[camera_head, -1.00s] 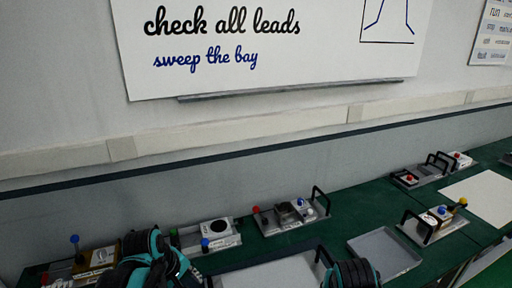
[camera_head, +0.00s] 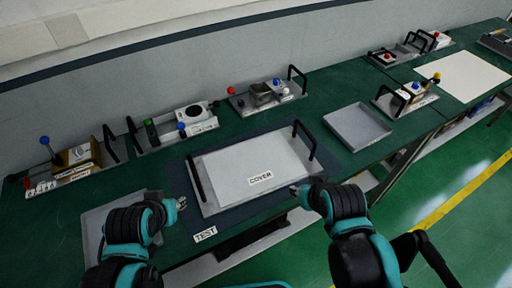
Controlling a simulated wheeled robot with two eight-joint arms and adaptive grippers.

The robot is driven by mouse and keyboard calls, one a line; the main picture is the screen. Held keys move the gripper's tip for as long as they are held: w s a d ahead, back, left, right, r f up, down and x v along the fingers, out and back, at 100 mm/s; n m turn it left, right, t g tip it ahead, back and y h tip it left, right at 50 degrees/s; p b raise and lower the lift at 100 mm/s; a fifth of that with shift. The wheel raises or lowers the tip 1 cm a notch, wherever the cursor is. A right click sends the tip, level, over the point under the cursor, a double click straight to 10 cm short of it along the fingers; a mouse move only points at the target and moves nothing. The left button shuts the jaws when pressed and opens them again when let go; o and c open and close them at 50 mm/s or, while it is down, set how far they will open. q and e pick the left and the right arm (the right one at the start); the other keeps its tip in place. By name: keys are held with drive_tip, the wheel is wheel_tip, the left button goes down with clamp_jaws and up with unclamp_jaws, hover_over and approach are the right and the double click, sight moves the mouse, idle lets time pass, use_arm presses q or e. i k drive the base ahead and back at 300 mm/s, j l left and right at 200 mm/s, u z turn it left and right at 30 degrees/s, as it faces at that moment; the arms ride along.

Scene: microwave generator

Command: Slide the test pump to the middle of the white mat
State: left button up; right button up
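The white mat (camera_head: 462,80) lies bare on the green bench at the far right. Beside its left edge stands a handled tray unit (camera_head: 408,99) with a yellow knob; its label is too small to read, so I cannot tell whether it is the test pump. A "TEST" label (camera_head: 205,234) lies on the dark mat at the front middle, by a tray with a white plate marked "COVER" (camera_head: 258,176). My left gripper (camera_head: 182,203) is left of that tray. My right gripper (camera_head: 296,190) is at its front right edge. Their finger openings are unclear.
More handled units stand along the wall: one with a blue knob (camera_head: 75,157), one with a black dial (camera_head: 180,124), one with red and blue knobs (camera_head: 266,94), and one behind the white mat (camera_head: 408,52). An empty grey tray (camera_head: 357,126) lies right of the dark mat.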

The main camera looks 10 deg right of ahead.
sight(398, 103)
drive_tip(key=z, duration=1.5)
